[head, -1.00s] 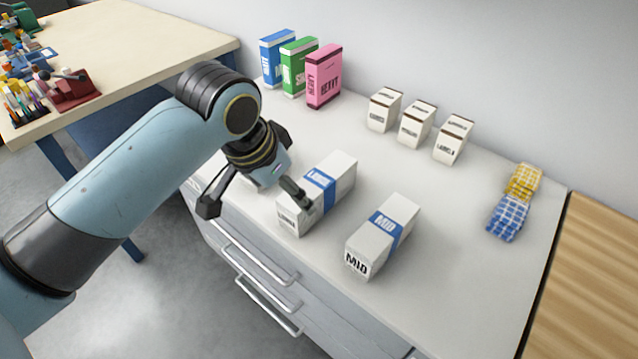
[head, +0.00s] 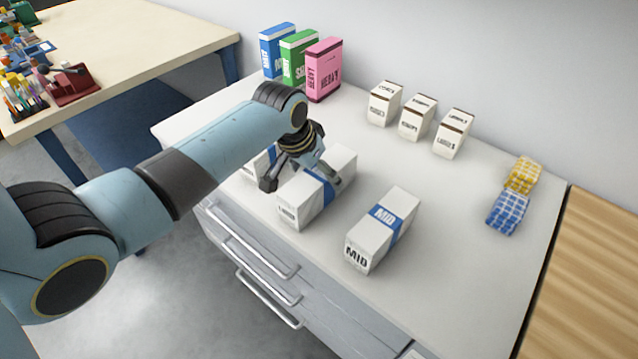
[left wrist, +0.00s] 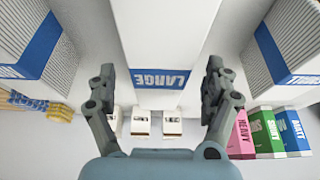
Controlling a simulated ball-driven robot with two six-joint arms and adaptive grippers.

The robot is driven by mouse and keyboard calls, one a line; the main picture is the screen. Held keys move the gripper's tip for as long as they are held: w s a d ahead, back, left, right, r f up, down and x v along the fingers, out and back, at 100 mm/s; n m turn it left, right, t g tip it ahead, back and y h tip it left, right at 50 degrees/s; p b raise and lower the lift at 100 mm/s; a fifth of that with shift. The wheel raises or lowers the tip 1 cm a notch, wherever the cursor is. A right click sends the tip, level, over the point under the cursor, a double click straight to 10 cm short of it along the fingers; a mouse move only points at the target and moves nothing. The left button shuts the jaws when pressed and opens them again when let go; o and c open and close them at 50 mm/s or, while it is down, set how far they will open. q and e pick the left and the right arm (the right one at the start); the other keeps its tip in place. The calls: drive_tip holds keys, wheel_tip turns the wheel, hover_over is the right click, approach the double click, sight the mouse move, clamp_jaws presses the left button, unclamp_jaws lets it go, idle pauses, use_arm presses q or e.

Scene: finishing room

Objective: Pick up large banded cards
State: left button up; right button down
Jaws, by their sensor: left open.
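The large banded cards (head: 302,205) are a long white pack with a blue band, lying in the middle of a row of three on the white counter. In the left wrist view the band of this pack (left wrist: 160,78) reads LARGE. My left gripper (head: 301,185) is open above the pack, pointing down. Its fingers (left wrist: 160,88) are spread to either side of the pack, with a gap visible on each side. The gripper covers part of the band in the head view. My right gripper is not in view.
A MID pack (head: 370,243) lies close on the right. Another banded pack (head: 257,167) lies close on the left, partly hidden. Small white boxes (head: 417,118), coloured boxes (head: 323,72) and yellow and blue checked bundles (head: 507,213) stand behind. The counter's front right is clear.

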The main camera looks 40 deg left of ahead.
use_arm(q)
drive_tip(key=shift+x, duration=1.05)
drive_tip(key=shift+c, duration=0.2)
drive_tip(key=c, duration=1.6)
